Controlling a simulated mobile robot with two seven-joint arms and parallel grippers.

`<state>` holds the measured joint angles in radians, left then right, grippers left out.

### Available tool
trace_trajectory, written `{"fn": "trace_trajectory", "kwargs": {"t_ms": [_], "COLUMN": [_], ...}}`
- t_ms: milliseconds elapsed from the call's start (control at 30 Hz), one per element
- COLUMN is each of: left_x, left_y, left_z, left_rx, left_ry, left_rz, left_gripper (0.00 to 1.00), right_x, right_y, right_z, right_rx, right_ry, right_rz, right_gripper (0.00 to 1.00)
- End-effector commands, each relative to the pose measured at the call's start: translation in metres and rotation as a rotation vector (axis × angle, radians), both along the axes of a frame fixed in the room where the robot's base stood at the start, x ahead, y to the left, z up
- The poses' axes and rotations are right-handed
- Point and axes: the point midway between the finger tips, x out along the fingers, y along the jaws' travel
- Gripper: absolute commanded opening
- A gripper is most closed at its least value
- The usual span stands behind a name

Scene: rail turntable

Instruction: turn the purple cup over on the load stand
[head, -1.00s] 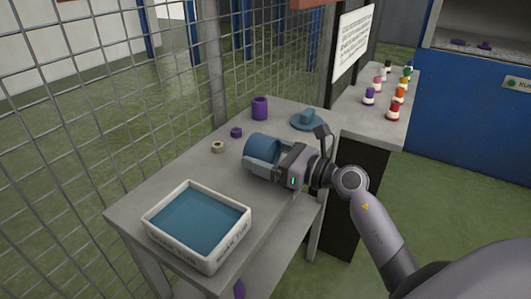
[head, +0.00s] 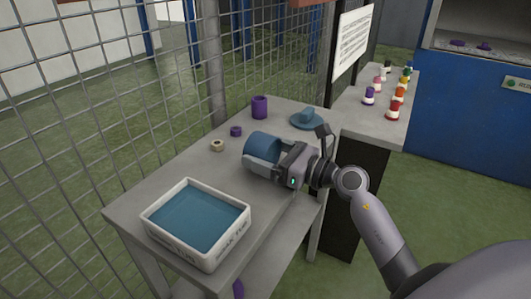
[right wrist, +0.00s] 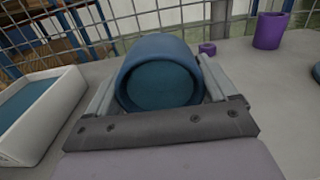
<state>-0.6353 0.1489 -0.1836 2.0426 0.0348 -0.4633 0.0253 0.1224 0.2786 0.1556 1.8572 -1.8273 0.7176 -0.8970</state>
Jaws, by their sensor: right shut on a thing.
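The purple cup (head: 260,107) stands upright on the grey stand (head: 192,172), near its far edge by the mesh fence. It also shows in the right wrist view (right wrist: 270,31), at the upper right, apart from my gripper. My right gripper (head: 273,157) is shut on a blue cylinder (head: 262,146), which is on its side. In the right wrist view the blue cylinder (right wrist: 160,49) sits between the two fingers, with a round recessed end facing the camera. I cannot tell whether it touches the stand. My left gripper is not in view.
A white tub (head: 187,252) with blue inside stands at the near end. A small purple ring (head: 236,132), a beige ring (head: 218,145) and a blue lid-like piece (head: 307,120) lie on the stand. Several small coloured bottles stand on a counter (head: 375,122) behind. A mesh fence borders the left.

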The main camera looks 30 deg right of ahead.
Motion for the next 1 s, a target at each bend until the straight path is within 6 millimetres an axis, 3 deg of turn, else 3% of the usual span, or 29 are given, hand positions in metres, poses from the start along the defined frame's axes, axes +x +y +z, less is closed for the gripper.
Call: {"fn": "trace_trajectory", "kwargs": {"t_ms": [33, 700, 733, 767, 1000], "left_x": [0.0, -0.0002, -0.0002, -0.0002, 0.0], "left_y": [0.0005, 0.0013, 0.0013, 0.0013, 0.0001], "left_z": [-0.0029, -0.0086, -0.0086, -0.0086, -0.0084], "left_rx": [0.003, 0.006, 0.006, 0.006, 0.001], "left_ry": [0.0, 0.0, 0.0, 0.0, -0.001], "left_rz": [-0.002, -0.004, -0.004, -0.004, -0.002], "left_gripper": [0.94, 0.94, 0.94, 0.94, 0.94], "right_x": [-0.0012, -0.0014, -0.0014, -0.0014, -0.0019], "right_y": [0.0023, 0.004, 0.004, 0.0041, 0.0039], "right_z": [-0.0168, -0.0243, -0.0243, -0.0243, -0.0251], "right_rx": [-0.007, -0.009, -0.009, -0.009, -0.009], "right_ry": [0.031, 0.032, 0.032, 0.032, 0.033], "right_rz": [0.007, 0.011, 0.011, 0.011, 0.011], "right_gripper": [0.5, 0.5, 0.89, 0.98, 1.0]}}
